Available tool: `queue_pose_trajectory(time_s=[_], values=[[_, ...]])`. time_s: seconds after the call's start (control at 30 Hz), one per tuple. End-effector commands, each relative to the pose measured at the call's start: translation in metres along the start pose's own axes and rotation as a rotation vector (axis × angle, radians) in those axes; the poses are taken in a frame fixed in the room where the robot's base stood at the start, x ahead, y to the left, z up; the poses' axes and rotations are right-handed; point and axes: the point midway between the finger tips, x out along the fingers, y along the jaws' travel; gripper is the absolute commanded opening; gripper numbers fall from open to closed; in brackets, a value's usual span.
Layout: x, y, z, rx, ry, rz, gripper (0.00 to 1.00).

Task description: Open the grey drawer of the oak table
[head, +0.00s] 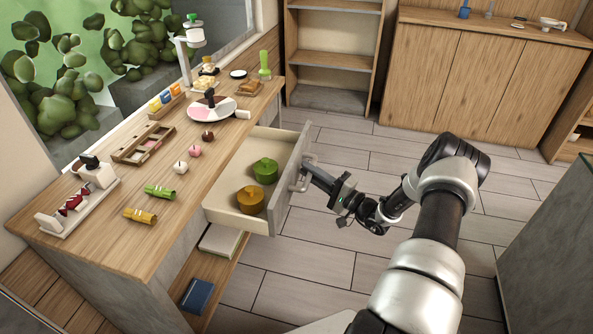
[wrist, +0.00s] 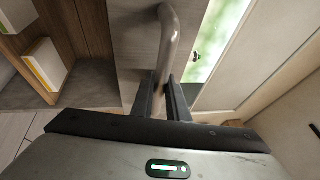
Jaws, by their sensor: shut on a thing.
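The grey drawer (head: 290,182) of the oak table (head: 190,190) stands pulled out toward the right in the head view. Two round lidded items, one green (head: 265,170) and one ochre (head: 250,199), sit inside it. My gripper (head: 304,172) is at the drawer front. In the wrist view my gripper (wrist: 170,95) has its two fingers either side of the curved metal handle (wrist: 168,35), shut on it. The handle also shows in the head view (head: 299,184), partly hidden by the fingers.
Small apples (head: 195,151), rolls (head: 140,215), a wooden tray (head: 143,143) and a round divided board (head: 228,113) are on the tabletop. A blue book (head: 197,296) lies on the shelf below. The floor (head: 330,225) right of the drawer is clear apart from my arm.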

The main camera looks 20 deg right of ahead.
Motion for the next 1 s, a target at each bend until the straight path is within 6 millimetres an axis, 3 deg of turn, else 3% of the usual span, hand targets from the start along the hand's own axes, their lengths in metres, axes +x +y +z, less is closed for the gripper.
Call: queue_pose_trajectory(time_s=[0.53, 0.57, 0.63, 1.0], values=[[-0.0092, -0.0018, -0.0046, -0.001, 0.002, 0.001, 0.00], [-0.0092, -0.0018, -0.0046, -0.001, 0.002, 0.001, 0.19], [-0.0091, -0.0018, -0.0045, -0.001, 0.002, 0.001, 0.31], [-0.0121, -0.0019, -0.0043, 0.000, 0.002, 0.001, 0.33]])
